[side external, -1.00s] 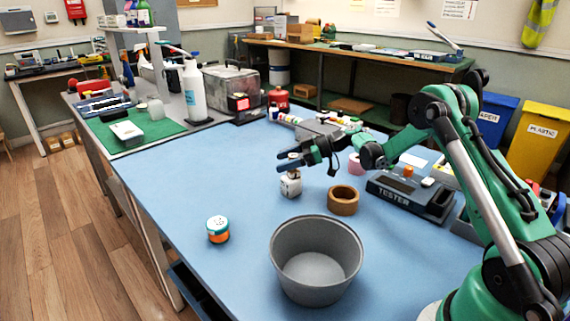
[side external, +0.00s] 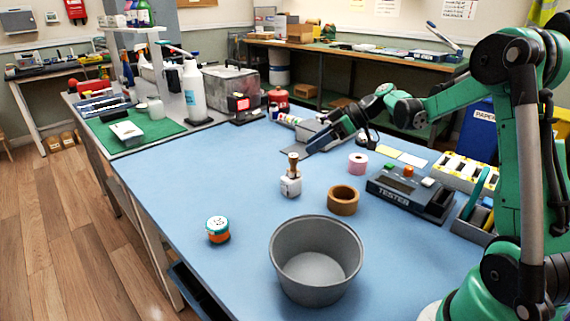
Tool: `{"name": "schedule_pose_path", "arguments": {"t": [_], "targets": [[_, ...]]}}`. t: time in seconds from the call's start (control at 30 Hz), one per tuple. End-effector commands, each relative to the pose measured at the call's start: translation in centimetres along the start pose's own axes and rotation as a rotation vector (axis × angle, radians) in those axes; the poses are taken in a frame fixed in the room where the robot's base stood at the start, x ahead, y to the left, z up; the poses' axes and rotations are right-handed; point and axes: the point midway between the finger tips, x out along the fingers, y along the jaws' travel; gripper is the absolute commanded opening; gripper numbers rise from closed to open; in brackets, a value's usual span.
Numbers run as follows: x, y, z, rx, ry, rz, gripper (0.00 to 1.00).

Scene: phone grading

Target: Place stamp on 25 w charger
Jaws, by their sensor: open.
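A stamp with a wooden handle (side external: 293,161) stands upright on top of a small white charger (side external: 291,187) on the blue table. The stamp's base appears to rest on the charger's top. The charger's wattage cannot be read. My gripper (side external: 309,152) is open and empty. It is behind and to the right of the stamp in the picture, apart from it, with its fingers pointing down to the left.
A grey bin (side external: 316,284) stands in front, with an orange and white jar (side external: 217,230) to its left. A brown tape roll (side external: 343,200), a pink roll (side external: 358,163) and a tester (side external: 410,197) are to the right. The table's left side is clear.

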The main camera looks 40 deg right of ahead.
Motion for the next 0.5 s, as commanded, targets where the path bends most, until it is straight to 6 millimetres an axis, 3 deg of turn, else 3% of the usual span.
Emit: {"name": "schedule_pose_path", "arguments": {"t": [0.03,0.13,0.3,0.5], "targets": [[0.7,-2.3,-0.8,0.048,-0.068,0.015,0.62],[1.4,-6.1,-1.2,0.151,-0.185,0.092,0.62],[1.6,-11.8,-0.3,0.265,-0.306,0.272,0.62],[1.0,-16.1,2.0,0.317,-0.301,0.476,0.62]]}}
